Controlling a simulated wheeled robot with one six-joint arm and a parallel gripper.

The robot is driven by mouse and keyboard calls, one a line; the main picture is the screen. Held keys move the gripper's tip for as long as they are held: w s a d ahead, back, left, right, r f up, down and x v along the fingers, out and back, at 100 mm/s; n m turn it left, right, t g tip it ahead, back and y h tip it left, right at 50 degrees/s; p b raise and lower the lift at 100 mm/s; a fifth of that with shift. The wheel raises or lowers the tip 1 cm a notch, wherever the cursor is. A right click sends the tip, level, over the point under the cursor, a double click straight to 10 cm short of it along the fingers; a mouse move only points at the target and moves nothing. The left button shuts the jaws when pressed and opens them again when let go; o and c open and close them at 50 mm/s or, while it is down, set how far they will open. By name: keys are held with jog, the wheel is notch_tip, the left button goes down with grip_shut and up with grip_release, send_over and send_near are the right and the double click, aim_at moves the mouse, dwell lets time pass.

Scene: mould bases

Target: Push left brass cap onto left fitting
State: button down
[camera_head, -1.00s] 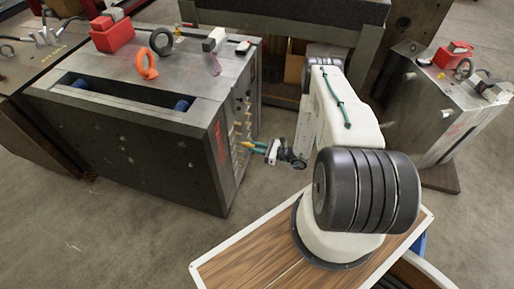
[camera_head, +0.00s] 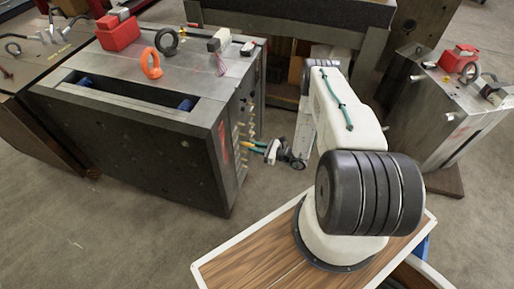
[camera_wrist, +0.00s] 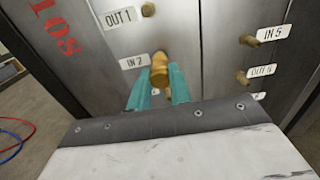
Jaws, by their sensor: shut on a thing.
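A brass cap (camera_wrist: 177,80) is held at the teal fingertips of my gripper (camera_wrist: 159,90) in the wrist view. Right beside it, at the "IN 2" label, is a brass fitting (camera_wrist: 158,65) on the steel face of the mould base. Cap and fitting overlap in this view, so I cannot tell whether they touch or how far the cap sits on. In the head view my gripper (camera_head: 257,146) is small, close against the right side of the mould base (camera_head: 150,155), and the cap is too small to make out clearly.
More brass fittings (camera_wrist: 148,9) stick out near the "OUT 1" label, and others (camera_wrist: 249,40) sit by "IN 5". Another mould base (camera_head: 438,130) stands at right. Floor in front is clear.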

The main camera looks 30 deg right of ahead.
jog(key=shift+w+a, duration=0.3)
jog(key=shift+w, duration=0.1)
dwell(0.5)
jog(key=c, duration=0.8)
grip_release()
jog(key=v, duration=0.7)
dwell(0.6)
